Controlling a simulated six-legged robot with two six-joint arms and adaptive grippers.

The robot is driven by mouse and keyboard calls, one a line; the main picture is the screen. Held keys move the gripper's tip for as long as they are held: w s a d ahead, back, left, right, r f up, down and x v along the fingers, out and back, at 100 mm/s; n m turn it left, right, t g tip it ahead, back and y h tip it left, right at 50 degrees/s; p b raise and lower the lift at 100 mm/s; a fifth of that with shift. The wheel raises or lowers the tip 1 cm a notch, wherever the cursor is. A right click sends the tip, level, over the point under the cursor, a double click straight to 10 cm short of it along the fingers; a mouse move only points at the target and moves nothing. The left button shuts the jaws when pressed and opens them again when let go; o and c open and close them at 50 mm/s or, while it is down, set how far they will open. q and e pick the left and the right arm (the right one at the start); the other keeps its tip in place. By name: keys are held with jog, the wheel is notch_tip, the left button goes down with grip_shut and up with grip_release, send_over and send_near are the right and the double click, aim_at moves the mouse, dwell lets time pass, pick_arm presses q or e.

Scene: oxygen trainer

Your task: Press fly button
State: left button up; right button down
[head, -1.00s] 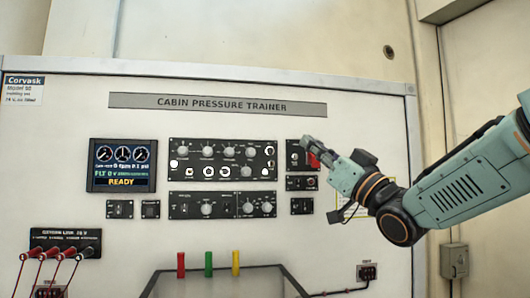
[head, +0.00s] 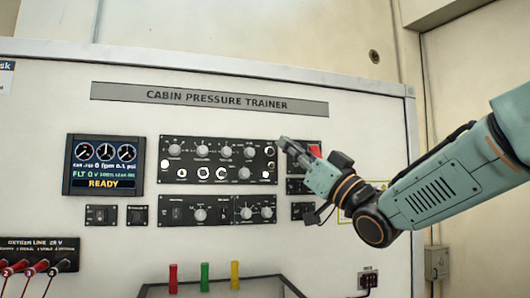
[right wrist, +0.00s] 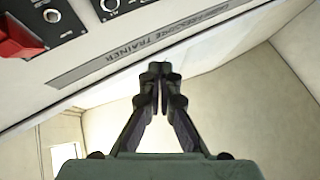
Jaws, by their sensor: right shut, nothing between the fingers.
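The large black control panel (head: 218,160) carries a row of knobs, several white-ringed round buttons below it and more round controls at its right end. Its labels are too small to read, so I cannot tell which is the fly button. My right gripper (head: 283,143) is shut and empty, its tips by the panel's upper right edge; contact cannot be told. In the right wrist view the shut fingers (right wrist: 160,70) point at the trainer's face, with a round control (right wrist: 52,15) at the upper left. My left gripper is not in view.
A red switch cover (head: 315,151) sits right beside the gripper and also shows in the right wrist view (right wrist: 20,38). A display (head: 104,165) reads READY. Red, green and yellow handles (head: 204,277) stand below.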

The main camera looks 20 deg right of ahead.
aim_at(270, 151)
jog(key=w+p, duration=0.4)
jog(key=w, duration=0.4)
jog(key=shift+w+d+p, duration=0.25)
jog(key=shift+w+p, duration=0.15)
dwell(1.1)
jog(key=shift+s+a, duration=0.15)
jog(key=shift+a, duration=0.1)
